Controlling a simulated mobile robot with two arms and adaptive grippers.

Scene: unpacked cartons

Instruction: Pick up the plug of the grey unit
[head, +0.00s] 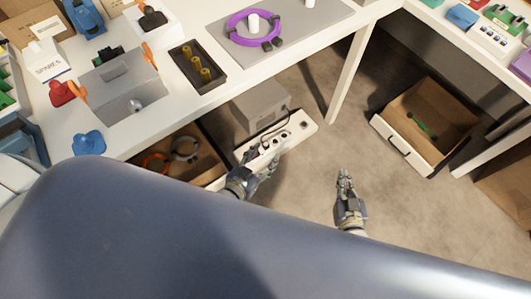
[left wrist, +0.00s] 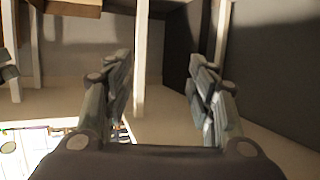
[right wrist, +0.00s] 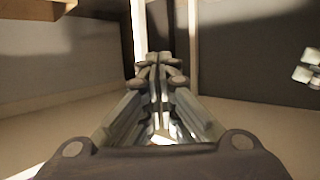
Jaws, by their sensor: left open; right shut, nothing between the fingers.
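The grey unit (head: 262,104) is a box low down beside the white table in the head view. A long white socket strip (head: 299,129) lies in front of it. A thin dark cable (head: 289,116) runs from the unit to the strip. Its plug is too small to tell clearly from the dark sockets. My left gripper (head: 262,168) is open near the strip's front edge, and I cannot tell if it touches. It also shows empty in the left wrist view (left wrist: 160,72). My right gripper (head: 344,180) is shut and empty, right of the strip; its fingers meet in the right wrist view (right wrist: 160,66).
The white table (head: 212,107) overhangs at the left, with a leg (head: 346,85) behind the strip. A box with coiled cables (head: 208,163) stands below it. An open carton (head: 432,112) stands at the right. The floor (head: 338,140) between strip and carton is clear.

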